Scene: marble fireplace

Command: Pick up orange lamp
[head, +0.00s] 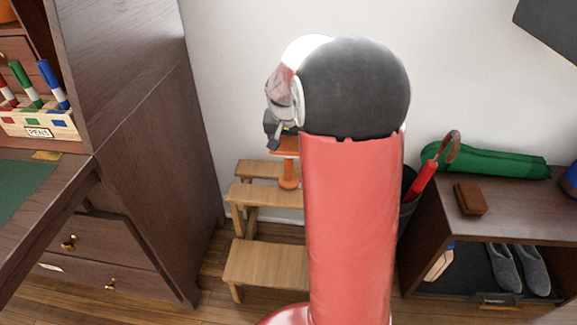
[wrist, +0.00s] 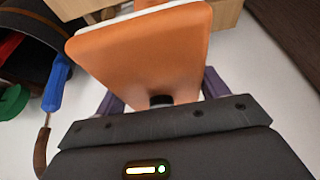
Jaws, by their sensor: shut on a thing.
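The orange lamp (head: 288,172) is upright at the wooden step stool (head: 262,263), just left of my red arm. Its round base shows against a step; I cannot tell whether it touches. In the wrist view the lamp's wide orange part, with a white edge (wrist: 140,52), fills the upper middle. My gripper (head: 278,138) is at the lamp's top, pointing down. In the wrist view its purple fingers (wrist: 160,92) flank the lamp's narrow end, shut on it. My arm hides part of the stool.
A dark wooden desk (head: 140,180) with drawers and a pen box (head: 38,122) stands on the left. A white wall is behind.

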